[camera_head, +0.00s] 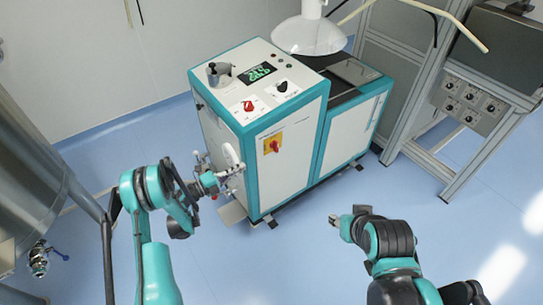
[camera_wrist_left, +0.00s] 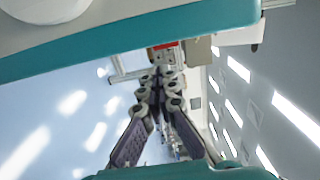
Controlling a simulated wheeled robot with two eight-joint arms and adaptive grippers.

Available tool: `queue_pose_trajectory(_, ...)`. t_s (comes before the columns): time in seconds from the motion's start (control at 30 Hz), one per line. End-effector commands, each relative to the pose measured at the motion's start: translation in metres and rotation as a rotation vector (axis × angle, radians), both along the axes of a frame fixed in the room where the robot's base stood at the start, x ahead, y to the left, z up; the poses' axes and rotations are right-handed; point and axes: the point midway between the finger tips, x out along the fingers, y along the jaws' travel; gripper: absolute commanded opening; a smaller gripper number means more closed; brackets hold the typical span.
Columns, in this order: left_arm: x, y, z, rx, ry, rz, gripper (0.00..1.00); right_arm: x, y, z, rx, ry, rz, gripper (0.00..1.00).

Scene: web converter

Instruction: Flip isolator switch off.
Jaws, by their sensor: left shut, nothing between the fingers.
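The isolator switch (camera_head: 273,146) is a red knob on a yellow plate, on the white front panel of the teal and white machine (camera_head: 293,150). My left gripper (camera_head: 232,171) is at the machine's left side, left of and a little lower than the switch in the picture, and apart from it. In the left wrist view its fingers (camera_wrist_left: 159,82) are together with nothing between them. A small red part (camera_wrist_left: 165,46) shows just beyond the fingertips; I cannot tell what it is. My right gripper (camera_head: 335,220) is low in front of the machine, away from the switch, too small to judge.
The machine's top has a lit display (camera_head: 257,73), a red knob (camera_head: 248,105) and a black knob (camera_head: 284,87). A metal frame with a control box (camera_head: 470,103) stands at right. A steel vessel (camera_head: 35,160) is at left. The blue floor in front is clear.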

Motion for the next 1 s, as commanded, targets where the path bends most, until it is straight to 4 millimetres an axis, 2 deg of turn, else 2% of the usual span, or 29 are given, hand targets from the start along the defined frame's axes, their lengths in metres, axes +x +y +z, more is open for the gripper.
queue_pose_trajectory(0.1,-0.003,-0.001,-0.005,0.007,0.003,-0.009,0.00,0.000,0.000,0.000,0.000,0.000,0.000,0.40)
queue_pose_trajectory(0.4,-0.002,-0.001,-0.004,0.006,0.002,-0.009,0.00,0.000,0.000,0.001,0.000,0.000,0.000,0.40)
queue_pose_trajectory(0.63,0.005,-0.010,0.000,0.006,0.002,-0.009,0.00,0.000,0.000,0.023,0.000,0.000,0.000,0.40)
queue_pose_trajectory(0.77,0.012,-0.021,0.002,0.006,0.002,-0.010,0.00,0.000,0.000,0.044,0.000,0.000,0.000,0.40)
queue_pose_trajectory(1.0,0.042,-0.064,-0.008,0.006,0.002,-0.012,0.00,0.000,0.000,0.020,0.000,0.000,0.000,0.40)
